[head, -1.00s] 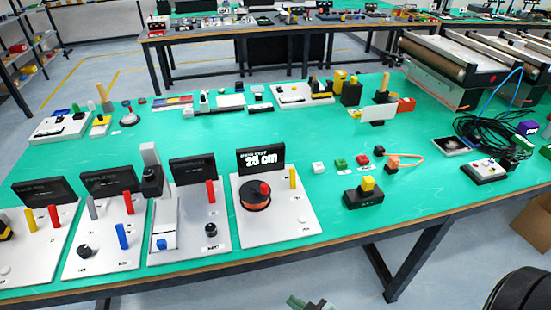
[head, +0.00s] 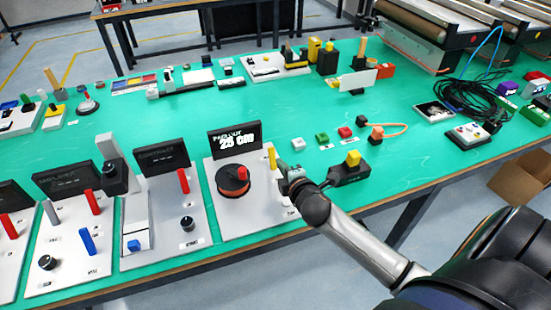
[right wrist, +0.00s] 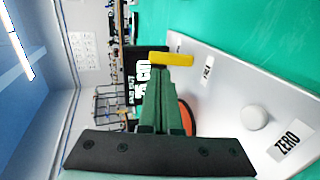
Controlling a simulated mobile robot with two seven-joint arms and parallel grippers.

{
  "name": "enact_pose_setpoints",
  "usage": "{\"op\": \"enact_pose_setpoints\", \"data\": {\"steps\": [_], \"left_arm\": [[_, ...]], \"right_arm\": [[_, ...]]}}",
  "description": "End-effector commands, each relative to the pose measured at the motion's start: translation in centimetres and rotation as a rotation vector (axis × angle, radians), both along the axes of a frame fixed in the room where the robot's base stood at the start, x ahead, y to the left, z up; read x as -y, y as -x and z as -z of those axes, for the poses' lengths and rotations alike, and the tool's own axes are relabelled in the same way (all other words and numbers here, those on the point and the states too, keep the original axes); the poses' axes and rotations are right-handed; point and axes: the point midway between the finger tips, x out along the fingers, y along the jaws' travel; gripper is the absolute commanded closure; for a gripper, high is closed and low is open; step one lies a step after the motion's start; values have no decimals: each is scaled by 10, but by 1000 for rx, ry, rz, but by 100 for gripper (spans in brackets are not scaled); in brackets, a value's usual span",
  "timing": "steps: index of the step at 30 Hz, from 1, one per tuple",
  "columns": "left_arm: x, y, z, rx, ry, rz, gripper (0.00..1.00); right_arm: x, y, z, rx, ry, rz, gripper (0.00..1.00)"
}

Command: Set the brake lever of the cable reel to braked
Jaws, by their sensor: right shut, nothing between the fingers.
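The cable reel is a light panel (head: 212,170) with a dark display (head: 234,141) reading 25 cm, an orange-rimmed dark spool (head: 233,180) with a red knob, and a yellow lever (head: 272,158) at its right. The yellow lever (right wrist: 172,59) also shows in the right wrist view, just beyond the fingertips. My right gripper (head: 284,174) is shut and empty, close to the lever on its right side. Its green fingers (right wrist: 158,72) point at the lever; I cannot tell whether they touch it. The fingers partly hide the spool in the right wrist view. My left gripper is not in view.
A white button (right wrist: 254,116) beside a ZERO label is on the reel panel. The control panel (head: 165,205) with a red lever stands left of the reel. Green table surface is free behind it.

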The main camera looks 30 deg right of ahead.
Motion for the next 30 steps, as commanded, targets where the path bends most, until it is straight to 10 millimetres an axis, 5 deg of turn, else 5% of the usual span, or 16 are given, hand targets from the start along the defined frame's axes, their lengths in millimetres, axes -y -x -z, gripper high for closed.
{"op": "enact_pose_setpoints", "data": {"steps": [9,30], "left_arm": [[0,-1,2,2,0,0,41],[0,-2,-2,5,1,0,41]], "right_arm": [[9,-40,15,1,-3,0,100],[14,-60,18,0,-1,-1,100]]}}
